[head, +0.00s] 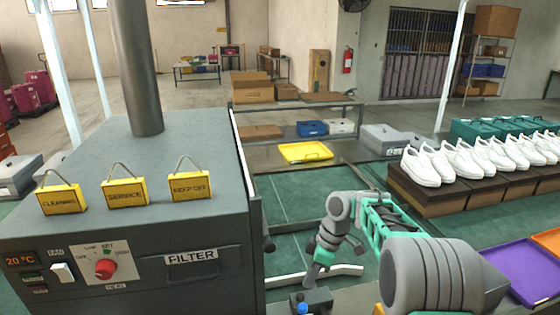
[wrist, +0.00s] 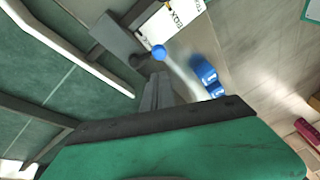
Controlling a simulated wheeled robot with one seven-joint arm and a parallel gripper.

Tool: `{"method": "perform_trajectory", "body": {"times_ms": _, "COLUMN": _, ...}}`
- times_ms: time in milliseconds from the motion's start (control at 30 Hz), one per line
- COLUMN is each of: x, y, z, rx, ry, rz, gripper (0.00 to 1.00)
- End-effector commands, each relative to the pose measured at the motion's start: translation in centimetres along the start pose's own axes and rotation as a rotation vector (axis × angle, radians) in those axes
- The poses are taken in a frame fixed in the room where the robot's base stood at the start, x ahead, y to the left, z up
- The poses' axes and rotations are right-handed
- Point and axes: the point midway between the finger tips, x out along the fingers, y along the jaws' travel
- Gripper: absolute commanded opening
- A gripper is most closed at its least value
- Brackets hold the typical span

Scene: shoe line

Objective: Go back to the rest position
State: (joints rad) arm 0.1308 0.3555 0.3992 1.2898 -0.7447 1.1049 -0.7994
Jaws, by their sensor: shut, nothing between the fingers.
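My gripper (head: 309,281) is low in the middle of the head view, pointing down beside the grey machine (head: 120,240). It is small there, just above a dark box with a blue knob (head: 303,307) at the bottom edge. In the wrist view my gripper's fingers (wrist: 158,90) are together with nothing between them. A blue round knob (wrist: 158,52) on a dark part shows just beyond the fingertips; I cannot tell whether they touch it.
The grey machine with yellow signs fills the left. White shoes (head: 470,160) stand on brown boxes (head: 430,200) at right, near a purple tray (head: 522,270). A yellow tray (head: 305,152) lies behind my arm. A white label (wrist: 172,22) and blue items (wrist: 205,75) show in the wrist view.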

Motion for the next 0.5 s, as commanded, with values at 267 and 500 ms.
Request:
{"method": "perform_trajectory", "body": {"times_ms": 267, "x": 6.6, "y": -6.3, "z": 7.2, "rx": 0.92, "ry": -0.124, "rz": -0.023, "gripper": 0.0}}
{"method": "perform_trajectory", "body": {"times_ms": 500, "x": 2.8, "y": -16.0, "z": 12.3, "rx": 1.361, "ry": -0.192, "rz": 0.208, "gripper": 0.0}}
